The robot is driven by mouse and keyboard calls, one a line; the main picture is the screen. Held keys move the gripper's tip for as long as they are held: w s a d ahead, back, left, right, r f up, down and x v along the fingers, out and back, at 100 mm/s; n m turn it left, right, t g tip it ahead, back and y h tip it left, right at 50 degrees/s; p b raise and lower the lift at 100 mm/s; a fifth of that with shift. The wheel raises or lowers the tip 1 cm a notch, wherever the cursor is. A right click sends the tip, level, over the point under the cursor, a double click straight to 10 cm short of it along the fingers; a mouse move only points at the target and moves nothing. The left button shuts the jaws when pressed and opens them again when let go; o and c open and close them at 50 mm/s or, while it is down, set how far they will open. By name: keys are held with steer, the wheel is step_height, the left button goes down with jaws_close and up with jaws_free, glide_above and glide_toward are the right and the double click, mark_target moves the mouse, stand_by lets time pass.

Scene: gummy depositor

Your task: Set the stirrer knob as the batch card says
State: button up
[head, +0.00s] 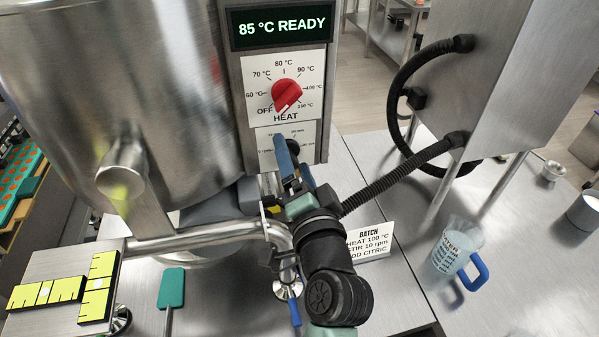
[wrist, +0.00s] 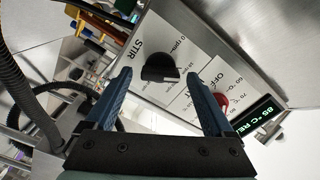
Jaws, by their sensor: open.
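In the head view my gripper (head: 293,158) is in front of the stirrer plate (head: 308,134) and hides the knob.
The red heat knob (head: 287,95) sits above the stirrer plate, under a display (head: 283,27) reading 85 °C READY. A steel kettle (head: 60,90) stands left. A black hose (head: 400,178) runs right of my gripper. A jug (head: 457,250) stands on the table at right.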

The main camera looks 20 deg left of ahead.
steer(key=b+v, duration=0.4)
steer(key=v, duration=0.9)
